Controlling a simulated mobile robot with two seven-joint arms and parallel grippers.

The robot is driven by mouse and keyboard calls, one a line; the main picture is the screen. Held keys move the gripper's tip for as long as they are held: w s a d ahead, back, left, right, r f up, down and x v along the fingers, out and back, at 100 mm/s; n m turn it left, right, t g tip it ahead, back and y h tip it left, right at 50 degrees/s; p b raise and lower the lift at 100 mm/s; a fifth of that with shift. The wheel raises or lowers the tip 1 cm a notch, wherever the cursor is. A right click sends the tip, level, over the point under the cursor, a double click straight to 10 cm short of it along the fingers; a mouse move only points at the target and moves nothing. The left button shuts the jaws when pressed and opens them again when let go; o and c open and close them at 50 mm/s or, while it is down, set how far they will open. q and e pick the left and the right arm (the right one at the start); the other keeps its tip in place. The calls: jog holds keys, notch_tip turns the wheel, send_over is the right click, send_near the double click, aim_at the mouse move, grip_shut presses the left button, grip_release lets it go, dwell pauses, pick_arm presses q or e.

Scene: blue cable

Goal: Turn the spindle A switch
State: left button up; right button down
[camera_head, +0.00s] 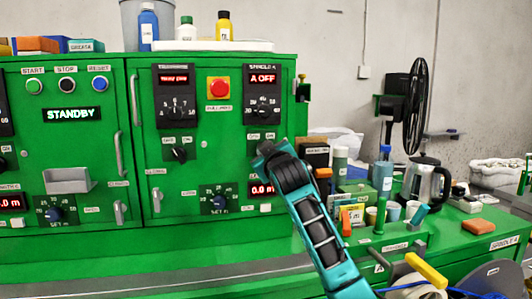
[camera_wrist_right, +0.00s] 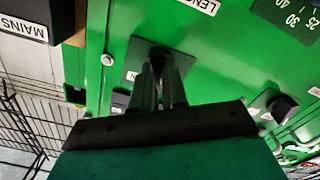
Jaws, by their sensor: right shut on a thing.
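The display reading "A OFF" (camera_head: 263,78) is on the right part of the green cabinet, above a dial (camera_head: 263,107). Below that dial are small labels (camera_head: 261,136), and my right gripper (camera_head: 268,150) is against the panel just under them. In the right wrist view my right gripper (camera_wrist_right: 160,78) points at a dark square plate (camera_wrist_right: 138,68). Its fingers are close together on a small part at that plate, which looks like the spindle A switch. The fingers hide most of the switch, so its angle cannot be told. My left gripper is not in view.
Another black switch (camera_head: 179,154) and a red stop button (camera_head: 219,88) are left of my right arm. A lower knob (camera_head: 219,202) is on the same panel. A kettle (camera_head: 425,183), bottles and boxes crowd the bench to the right.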

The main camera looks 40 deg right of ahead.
jog(key=c, duration=1.2)
grip_release()
jog(key=shift+o, duration=0.2)
jog(key=b+v, duration=0.1)
jog(key=v, duration=1.2)
